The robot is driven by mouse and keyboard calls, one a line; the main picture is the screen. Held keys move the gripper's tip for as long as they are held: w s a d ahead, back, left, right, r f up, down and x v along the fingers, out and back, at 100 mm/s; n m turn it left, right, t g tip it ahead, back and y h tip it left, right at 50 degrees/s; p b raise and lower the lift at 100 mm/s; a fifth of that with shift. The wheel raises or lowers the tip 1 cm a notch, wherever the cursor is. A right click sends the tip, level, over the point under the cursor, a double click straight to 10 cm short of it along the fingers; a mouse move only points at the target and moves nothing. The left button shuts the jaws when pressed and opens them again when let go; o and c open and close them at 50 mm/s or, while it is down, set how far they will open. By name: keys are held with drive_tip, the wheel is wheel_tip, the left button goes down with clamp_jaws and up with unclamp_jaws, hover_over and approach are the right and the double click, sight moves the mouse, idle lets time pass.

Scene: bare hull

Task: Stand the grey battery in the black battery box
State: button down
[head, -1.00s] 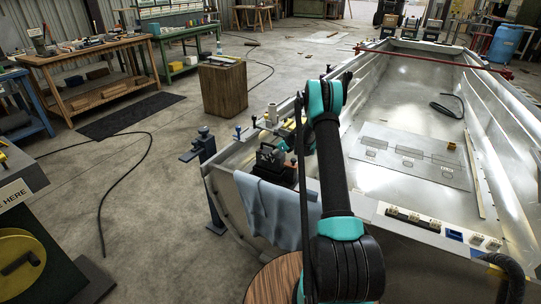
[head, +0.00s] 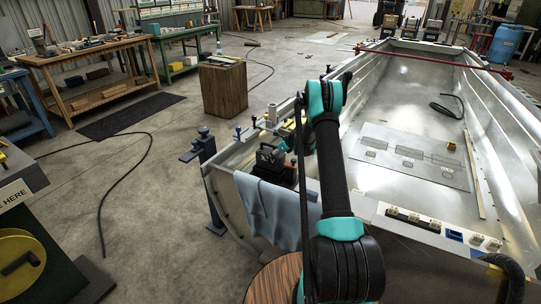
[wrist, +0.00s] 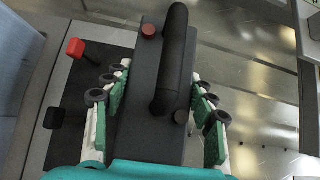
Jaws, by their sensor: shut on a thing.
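The grey battery (wrist: 140,130) is a dark grey block with a black bar handle and a round red cap on top. In the wrist view it sits between the green-padded fingers of my gripper (wrist: 160,88), which is shut on it. Left of it lies a black surface (wrist: 85,68), seemingly part of the black battery box, with a red piece and a black piece on it. In the head view a black shape (head: 270,160) stands at the near left corner of the hull. My arm partly hides this area, and I cannot tell whether the battery is inside the box.
A blue-grey cloth (head: 277,210) hangs over the hull edge below. A row of small fittings (head: 440,228) lies along the near ledge to the right. A grey panel (head: 410,155) lies on the open hull floor. A wooden block (head: 223,90) stands outside the hull.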

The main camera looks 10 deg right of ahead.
sight(280, 155)
drive_tip(key=shift+f, duration=2.45)
idle(0.8)
drive_tip(key=c, duration=0.8)
unclamp_jaws()
drive_tip(key=o, duration=0.3)
drive_tip(key=shift+o, duration=0.2)
drive_tip(key=shift+f, duration=0.15)
drive_tip(key=v, duration=1.2)
drive_tip(key=shift+s+r, duration=0.1)
drive_tip(key=shift+r, duration=0.1)
